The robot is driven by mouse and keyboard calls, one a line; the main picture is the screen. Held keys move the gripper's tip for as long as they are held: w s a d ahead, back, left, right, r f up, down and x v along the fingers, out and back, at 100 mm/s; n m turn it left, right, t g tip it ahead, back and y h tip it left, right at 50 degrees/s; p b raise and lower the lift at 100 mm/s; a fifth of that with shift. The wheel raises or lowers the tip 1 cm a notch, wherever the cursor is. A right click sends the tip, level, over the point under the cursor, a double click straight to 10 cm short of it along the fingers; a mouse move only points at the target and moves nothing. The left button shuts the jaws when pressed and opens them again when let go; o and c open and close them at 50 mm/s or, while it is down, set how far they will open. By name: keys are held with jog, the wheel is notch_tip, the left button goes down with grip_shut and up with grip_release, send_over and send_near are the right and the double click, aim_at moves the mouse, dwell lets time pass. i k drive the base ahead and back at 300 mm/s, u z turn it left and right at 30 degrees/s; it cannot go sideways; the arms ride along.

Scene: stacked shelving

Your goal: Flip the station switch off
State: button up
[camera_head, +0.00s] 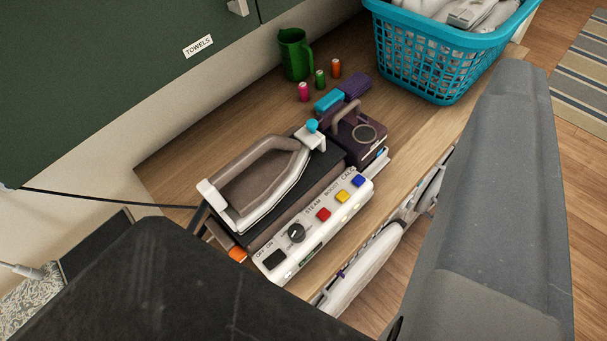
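The steam station (290,215) sits on the wooden shelf in the middle of the view, with a brown and white iron (262,172) resting on top. Its white front panel (318,248) carries a black station switch (274,259) at the left end, near the marks OFF and ON. I cannot tell which way the switch is tipped. A black knob and red, yellow and blue buttons lie to its right. My gripper (337,150) shows as a dark finger at lower left and a grey finger at right, spread apart with nothing held; the dark finger is close to the switch in the picture.
A blue laundry basket (425,60) stands at the back right. A green jug (295,54), several small spools and a dark purple box (358,138) sit behind the station. A green cabinet (110,80) hangs at left. A black cord (110,200) runs left.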

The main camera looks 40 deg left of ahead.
aim_at(275, 259)
jog(key=k, duration=1.85)
jog(key=u, duration=0.45)
jog(key=i, duration=1)
